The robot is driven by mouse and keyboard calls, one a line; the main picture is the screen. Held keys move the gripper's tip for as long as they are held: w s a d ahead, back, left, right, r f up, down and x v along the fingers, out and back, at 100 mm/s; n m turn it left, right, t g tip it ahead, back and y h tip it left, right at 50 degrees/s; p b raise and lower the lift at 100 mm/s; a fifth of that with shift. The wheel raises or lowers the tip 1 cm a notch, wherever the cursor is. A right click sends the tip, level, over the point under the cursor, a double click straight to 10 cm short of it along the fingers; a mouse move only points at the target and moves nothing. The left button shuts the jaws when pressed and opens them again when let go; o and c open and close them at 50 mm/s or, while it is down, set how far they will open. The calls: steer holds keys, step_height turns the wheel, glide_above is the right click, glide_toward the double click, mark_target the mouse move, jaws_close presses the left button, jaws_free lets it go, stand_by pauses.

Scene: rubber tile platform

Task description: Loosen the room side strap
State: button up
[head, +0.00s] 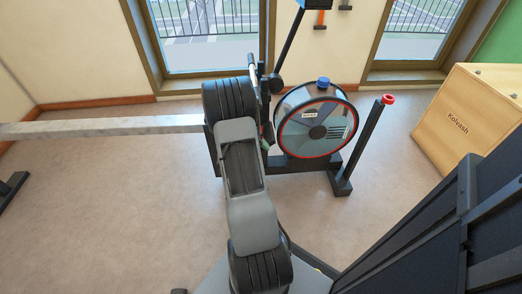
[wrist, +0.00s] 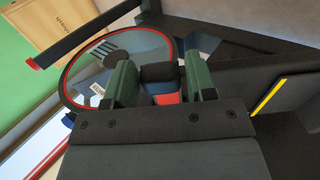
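My gripper shows in the wrist view (wrist: 159,80) with two green-padded fingers spread apart. A small black block (wrist: 158,74), possibly part of the strap or its buckle, lies between them; red and blue patches show just below it. I cannot tell whether the fingers touch the block. In the head view, my arm covers most of the gripper and the footrest area; only a bit of green shows beside the rowing machine's flywheel (head: 292,134). The room side strap cannot be clearly made out in either view.
The machine's pale rail (head: 100,127) runs off to the left. A black post with a red cap (head: 388,99) stands right of the flywheel. A wooden box (head: 468,115) is at the right. A dark panel with a yellow stripe (wrist: 268,97) lies right of my gripper.

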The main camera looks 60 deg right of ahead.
steer(key=shift+o, duration=1.2)
steer(key=shift+r, duration=0.1)
steer(key=p+v, duration=0.4)
steer(key=v, duration=0.9)
steer(key=shift+r, duration=0.3)
steer(key=shift+w+a, duration=0.1)
